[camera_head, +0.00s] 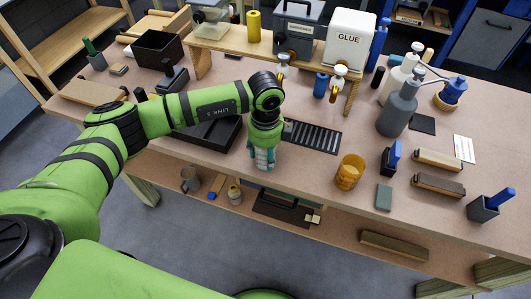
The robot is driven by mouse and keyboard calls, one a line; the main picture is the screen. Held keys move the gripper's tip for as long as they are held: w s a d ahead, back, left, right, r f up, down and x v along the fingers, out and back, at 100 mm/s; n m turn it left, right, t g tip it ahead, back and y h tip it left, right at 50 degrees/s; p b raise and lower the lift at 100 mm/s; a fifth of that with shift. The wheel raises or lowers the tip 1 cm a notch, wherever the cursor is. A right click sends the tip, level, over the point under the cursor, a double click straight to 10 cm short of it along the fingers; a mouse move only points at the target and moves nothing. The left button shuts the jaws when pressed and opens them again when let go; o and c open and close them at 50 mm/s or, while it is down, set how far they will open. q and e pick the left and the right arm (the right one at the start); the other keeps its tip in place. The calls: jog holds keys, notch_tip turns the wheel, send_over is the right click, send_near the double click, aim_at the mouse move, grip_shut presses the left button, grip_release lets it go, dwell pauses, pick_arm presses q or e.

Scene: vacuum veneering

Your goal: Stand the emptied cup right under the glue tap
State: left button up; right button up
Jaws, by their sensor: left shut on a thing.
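My left gripper (262,162) points down over the front-middle of the bench, left of the slotted grille. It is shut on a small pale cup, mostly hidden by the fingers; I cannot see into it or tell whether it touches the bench. The white glue container (349,40) stands on the raised wooden shelf at the back. Its glue tap (338,78) hangs from the front, up and right of my gripper. My right gripper is not in view.
The slotted grille (312,136) lies flat between my gripper and the tap side. An amber cup (349,173) with contents stands to the right. A second tap (283,66) hangs from the grey container (299,25). A grey pump bottle (398,105) stands further right.

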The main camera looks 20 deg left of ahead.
pick_arm(q)
jog(key=shift+w+r, duration=0.1)
jog(key=shift+r, duration=0.3)
notch_tip(320, 180, up, 3)
jog(key=shift+f+b, duration=0.2)
jog(key=shift+b, duration=0.75)
jog(key=d+r+b, duration=0.4)
jog(key=d+r, duration=0.3)
jog(key=d, duration=0.4)
jog(key=s+a+f+n, duration=0.1)
jog(key=s+a+n, duration=0.3)
jog(key=a+n, duration=0.3)
jog(key=s+a+f+n, duration=0.1)
jog(key=s+a+n, duration=0.4)
jog(key=n, duration=1)
jog(key=a, duration=0.3)
jog(key=shift+s+f+n, duration=0.3)
jog(key=shift+f+n, duration=0.05)
jog(key=shift+n, duration=0.05)
